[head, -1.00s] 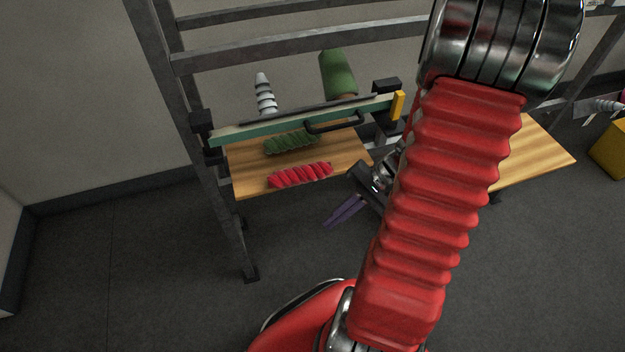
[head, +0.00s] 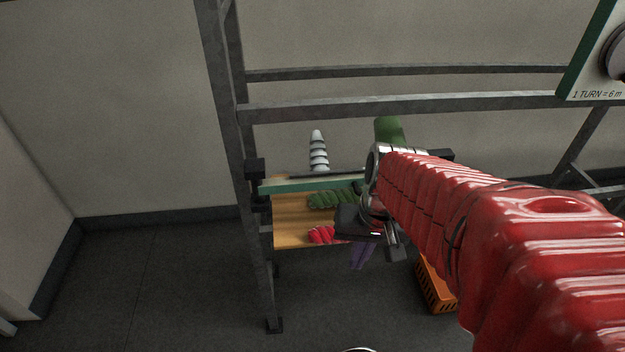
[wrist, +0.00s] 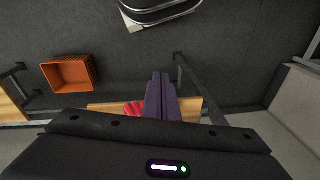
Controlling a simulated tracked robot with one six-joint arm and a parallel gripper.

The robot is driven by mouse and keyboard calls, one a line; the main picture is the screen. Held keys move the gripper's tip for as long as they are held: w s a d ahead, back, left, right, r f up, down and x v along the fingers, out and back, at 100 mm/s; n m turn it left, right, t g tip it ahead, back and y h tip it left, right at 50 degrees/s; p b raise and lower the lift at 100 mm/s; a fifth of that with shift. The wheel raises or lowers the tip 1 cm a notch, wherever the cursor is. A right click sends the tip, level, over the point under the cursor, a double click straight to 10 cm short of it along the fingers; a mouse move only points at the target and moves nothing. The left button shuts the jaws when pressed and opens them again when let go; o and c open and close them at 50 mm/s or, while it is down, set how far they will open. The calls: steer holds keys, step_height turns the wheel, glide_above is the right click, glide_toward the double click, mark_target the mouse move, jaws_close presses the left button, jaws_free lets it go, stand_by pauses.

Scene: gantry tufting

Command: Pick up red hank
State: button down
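The red hank (head: 322,234) lies on the wooden shelf board (head: 290,238) at the left in the head view. Its right part is hidden behind my gripper (head: 359,264). In the wrist view part of the red hank (wrist: 133,108) shows just left of my purple fingers (wrist: 160,76). The fingers lie side by side with no clear gap and nothing seen between them. In the head view they hang past the board's front edge, to the right of the hank.
A dark green hank (head: 330,199) lies behind the red one, near a green-edged bar (head: 300,184). A white ridged cone (head: 318,150) and a green cone (head: 388,130) stand behind. Grey frame posts (head: 228,130) flank the board. An orange crate (wrist: 70,75) is on the floor.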

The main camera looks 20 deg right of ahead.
steer(key=a+r+n+t, duration=0.4)
steer(key=a+r+n, duration=0.1)
steer(key=a+r, duration=0.4)
steer(key=shift+a+r+h, duration=0.2)
steer(key=shift+r+h, duration=0.1)
steer(key=shift+r, duration=0.25)
